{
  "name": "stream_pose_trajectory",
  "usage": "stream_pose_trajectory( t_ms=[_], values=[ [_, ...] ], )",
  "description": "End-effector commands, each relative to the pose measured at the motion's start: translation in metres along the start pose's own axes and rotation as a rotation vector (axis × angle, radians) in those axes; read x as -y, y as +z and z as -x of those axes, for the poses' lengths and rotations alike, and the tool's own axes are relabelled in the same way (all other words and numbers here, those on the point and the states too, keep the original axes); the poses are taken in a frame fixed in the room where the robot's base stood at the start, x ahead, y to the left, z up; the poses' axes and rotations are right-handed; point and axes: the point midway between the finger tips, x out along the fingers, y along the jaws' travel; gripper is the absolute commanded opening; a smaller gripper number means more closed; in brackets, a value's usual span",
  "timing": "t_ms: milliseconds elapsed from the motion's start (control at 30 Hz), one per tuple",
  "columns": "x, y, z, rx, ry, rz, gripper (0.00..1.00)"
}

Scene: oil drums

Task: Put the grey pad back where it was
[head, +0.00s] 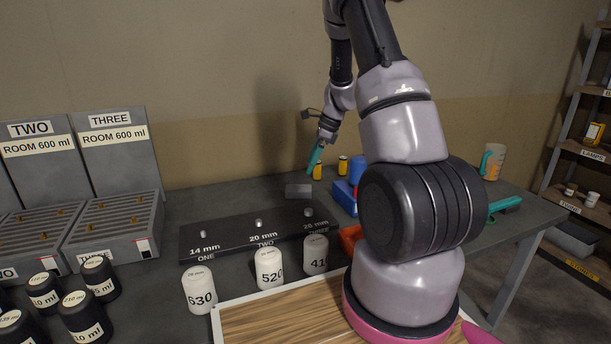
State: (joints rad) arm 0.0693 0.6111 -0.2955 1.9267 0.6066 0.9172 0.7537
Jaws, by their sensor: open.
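A small grey block (298,191), which looks like the grey pad, lies flat on the dark table behind the black strip with holes. My gripper (314,160) is at the far side of the table, just above and a little right of the grey block in the picture. It points down and is open, with a teal part at its tip. It looks apart from the block, though the depth between them is hard to judge. The fingers are small and seen from the side, so the gap between them is not clear.
Yellow cans (342,165) and a blue object (356,172) stand right of my gripper. My arm hides the right middle.

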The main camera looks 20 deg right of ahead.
Motion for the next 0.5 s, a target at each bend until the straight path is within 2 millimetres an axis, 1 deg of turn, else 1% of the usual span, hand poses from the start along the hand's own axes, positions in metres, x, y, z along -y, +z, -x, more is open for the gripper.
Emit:
stream_pose_trajectory(
  t_ms=[33,167,267,367,467,500],
  values=[
    [0.001,0.000,0.007,0.000,-0.002,0.000,0.97],
    [0.000,0.001,0.018,0.000,-0.002,0.003,0.97],
    [-0.004,0.008,0.031,0.005,-0.009,0.036,0.97],
    [-0.016,0.026,0.055,0.014,-0.028,0.125,0.97],
    [-0.036,0.049,0.089,0.021,-0.058,0.258,0.97],
    [-0.046,0.058,0.103,0.021,-0.071,0.319,0.97]
  ],
)
